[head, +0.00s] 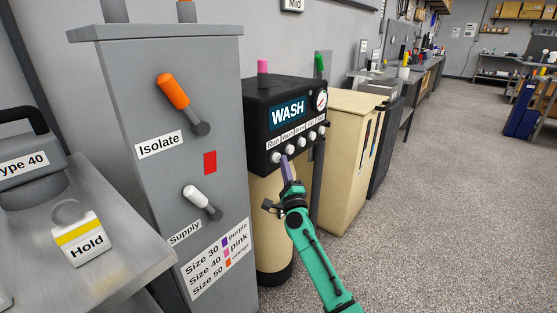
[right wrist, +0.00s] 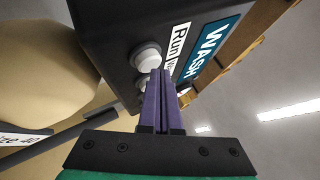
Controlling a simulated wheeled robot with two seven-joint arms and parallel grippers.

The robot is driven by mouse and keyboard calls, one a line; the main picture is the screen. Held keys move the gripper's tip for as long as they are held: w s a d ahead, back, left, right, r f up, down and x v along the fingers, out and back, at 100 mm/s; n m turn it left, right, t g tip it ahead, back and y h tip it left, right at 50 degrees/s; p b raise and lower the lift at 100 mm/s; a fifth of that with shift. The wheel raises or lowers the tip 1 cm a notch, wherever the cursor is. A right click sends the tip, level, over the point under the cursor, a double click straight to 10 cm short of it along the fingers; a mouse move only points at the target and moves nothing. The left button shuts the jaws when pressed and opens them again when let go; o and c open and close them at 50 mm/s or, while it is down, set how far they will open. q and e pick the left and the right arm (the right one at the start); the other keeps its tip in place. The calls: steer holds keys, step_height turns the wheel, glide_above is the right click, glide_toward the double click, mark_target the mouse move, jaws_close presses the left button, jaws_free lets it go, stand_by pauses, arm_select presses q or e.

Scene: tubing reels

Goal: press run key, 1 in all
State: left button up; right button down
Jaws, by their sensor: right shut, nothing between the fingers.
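The black wash controller (head: 262,98) has a lit WASH display (head: 288,111) and a row of several white round keys under small labels. The run key (head: 276,158) is the leftmost, under the Run label. It also shows in the right wrist view (right wrist: 146,56), beside its Run label (right wrist: 177,43). My right gripper (head: 285,158) is shut and empty, its purple fingers pointing up at the key row. In the right wrist view its fingertips (right wrist: 159,73) are just beside the run key, overlapping the neighbouring key. I cannot tell whether they touch. My left gripper is not in view.
A grey cabinet (head: 130,90) with an orange lever (head: 174,91) and a white lever (head: 197,196) stands left of the controller. A metal bench with a Hold block (head: 80,240) is at the lower left. A beige cabinet (head: 342,150) stands right. Open floor lies farther right.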

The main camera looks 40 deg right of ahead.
steer(key=shift+w+a, duration=0.1)
steer(key=shift+w, duration=0.25)
steer(key=shift+w+a+r, duration=0.1)
steer(key=shift+w+r, duration=0.05)
steer(key=shift+r, duration=0.1)
stand_by(0.9)
steer(key=shift+f, duration=0.1)
steer(key=shift+s+f, duration=0.2)
steer(key=shift+s, duration=0.6)
steer(key=shift+d, duration=0.2)
steer(key=shift+s+d+p, duration=0.25)
steer(key=shift+s, duration=0.55)
steer(key=shift+s+d+p, duration=0.2)
steer(key=shift+s+d, duration=0.05)
steer(key=shift+s, duration=0.6)
steer(key=shift+s+d+p, duration=0.25)
steer(key=shift+s, duration=0.55)
